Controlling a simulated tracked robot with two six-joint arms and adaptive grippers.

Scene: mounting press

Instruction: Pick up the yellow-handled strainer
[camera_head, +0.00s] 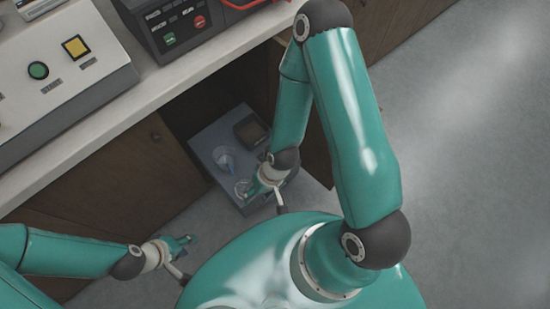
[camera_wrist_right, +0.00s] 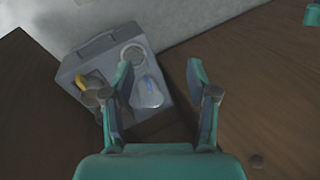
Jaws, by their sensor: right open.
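In the right wrist view a yellow handle (camera_wrist_right: 80,82) shows at the left side of a grey box (camera_wrist_right: 100,45). It seems to belong to the strainer, whose brownish body lies partly behind my gripper's left finger. My right gripper (camera_wrist_right: 160,76) is open, with its fingers over the box's right part and the dark wood beside it. In the head view my right gripper (camera_head: 246,190) is above the near end of the box (camera_head: 205,143); the yellow handle cannot be made out there. My left gripper (camera_head: 187,240) is low at the left, apart from the box; its jaws are too small to judge.
A clear vessel with blue (camera_wrist_right: 149,92) and a round pale dish (camera_wrist_right: 134,54) sit on the box near my right fingers. A wooden door (camera_head: 315,150) stands close to my right arm. Floor is clear at right.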

